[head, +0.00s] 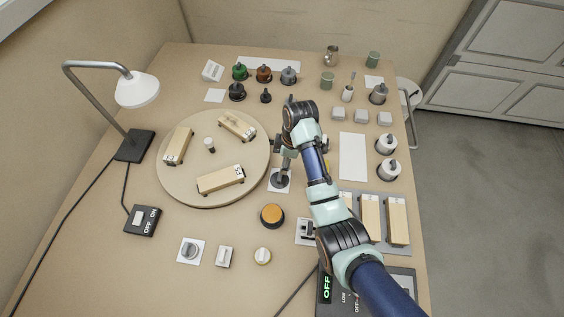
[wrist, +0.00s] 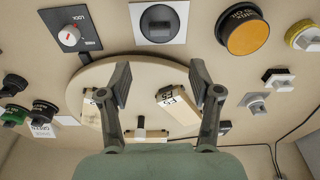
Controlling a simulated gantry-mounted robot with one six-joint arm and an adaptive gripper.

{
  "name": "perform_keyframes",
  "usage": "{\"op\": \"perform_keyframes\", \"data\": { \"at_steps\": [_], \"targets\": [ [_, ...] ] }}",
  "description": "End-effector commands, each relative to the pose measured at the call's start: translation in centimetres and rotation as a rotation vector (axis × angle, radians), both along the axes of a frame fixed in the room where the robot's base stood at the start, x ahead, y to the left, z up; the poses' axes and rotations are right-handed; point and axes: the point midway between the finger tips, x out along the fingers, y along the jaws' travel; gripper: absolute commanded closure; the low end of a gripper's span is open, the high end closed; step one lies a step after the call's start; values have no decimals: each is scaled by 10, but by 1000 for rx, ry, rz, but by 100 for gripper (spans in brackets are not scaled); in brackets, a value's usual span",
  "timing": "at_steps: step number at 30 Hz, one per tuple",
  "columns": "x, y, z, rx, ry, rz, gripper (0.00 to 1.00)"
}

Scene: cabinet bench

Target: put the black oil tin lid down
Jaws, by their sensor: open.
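A dark round piece with a raised black middle, which looks like the black oil tin lid (head: 279,181), rests flat on a white square pad beside the round board. It also shows at the top of the wrist view (wrist: 158,22). My gripper (head: 285,158) is above and near this piece. In the wrist view its fingers (wrist: 161,85) are spread apart with nothing between them. The lid lies beyond the fingertips there, apart from both. A black tin (head: 237,92) stands at the back left, near the green tin (head: 240,72).
The round board (head: 205,188) with several wooden blocks is left of my gripper. An orange button (head: 271,215) stands close in front of the pad. A lamp (head: 137,90) stands at the far left.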

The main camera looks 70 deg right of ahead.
Motion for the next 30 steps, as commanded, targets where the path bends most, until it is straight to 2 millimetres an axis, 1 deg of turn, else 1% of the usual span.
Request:
{"op": "perform_keyframes", "data": {
  "at_steps": [11,13,14,16,17,18,19,20,21,22,23,24,26,27,28,30],
  "targets": [
    [0,0,-1,-1,0,0,36],
    [9,7,1,-15,-11,-1,36],
    [17,13,3,-29,-21,-3,36],
    [48,43,13,-84,-73,-16,36],
    [66,63,20,-114,-111,-23,36],
    [89,95,32,-150,-178,-40,36],
    [105,123,43,-171,-236,-53,36],
    [119,153,56,-188,-302,-68,36],
    [132,194,75,-192,-395,-87,36],
    [138,225,90,-187,-467,-102,36],
    [141,254,106,-173,-537,-115,36],
    [140,291,126,-143,-626,-131,36],
    [132,338,155,-85,-742,-153,36],
    [125,362,172,-41,-805,-163,36],
    [119,378,182,-9,-844,-171,36],
    [106,403,202,53,-910,-184,36]
  ]
}}
